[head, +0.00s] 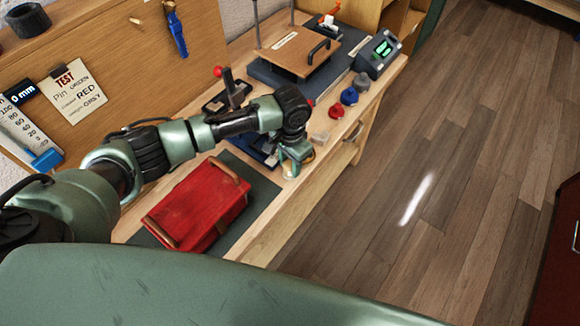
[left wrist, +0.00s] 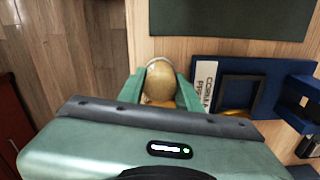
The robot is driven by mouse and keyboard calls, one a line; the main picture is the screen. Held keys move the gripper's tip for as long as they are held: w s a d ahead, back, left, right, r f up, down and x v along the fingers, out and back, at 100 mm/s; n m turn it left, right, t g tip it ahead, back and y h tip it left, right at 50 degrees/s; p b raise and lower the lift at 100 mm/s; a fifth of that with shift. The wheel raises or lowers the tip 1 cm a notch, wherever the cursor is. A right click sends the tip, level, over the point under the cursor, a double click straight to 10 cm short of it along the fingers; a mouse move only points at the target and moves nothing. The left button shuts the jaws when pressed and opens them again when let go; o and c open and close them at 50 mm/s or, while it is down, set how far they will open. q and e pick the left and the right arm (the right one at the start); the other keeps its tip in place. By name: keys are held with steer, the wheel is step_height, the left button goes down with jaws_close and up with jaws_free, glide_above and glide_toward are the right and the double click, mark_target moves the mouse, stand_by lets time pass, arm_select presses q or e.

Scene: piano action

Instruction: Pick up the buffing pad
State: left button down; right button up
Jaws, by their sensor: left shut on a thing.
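The buffing pad (left wrist: 160,82), a round tan piece with a pale rim, sits between the two green fingers of my left gripper (left wrist: 160,92) in the left wrist view. The fingers are shut on it from both sides. In the head view my left gripper (head: 294,158) points down at the bench's front edge, and a bit of the yellowish pad (head: 289,174) shows below it. I cannot tell whether the pad touches the bench top. My right gripper is not in view.
A red box (head: 195,205) with wooden handles stands on a dark mat at the left. A blue tray (left wrist: 278,90) with a label lies close beside the gripper. A small clear box (head: 320,136), coloured round pieces (head: 349,96) and a display device (head: 378,54) are farther along the bench.

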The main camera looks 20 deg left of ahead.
mark_target(290, 162)
arm_select(q)
steer(key=shift+r, duration=0.1)
steer(key=shift+r, duration=0.6)
step_height(290, 162, up, 19)
steer(key=b, duration=0.2)
steer(key=shift+f+b, duration=0.15)
steer(key=shift+b, duration=0.25)
steer(key=c, duration=1.7)
jaws_free()
steer(key=c, duration=0.5)
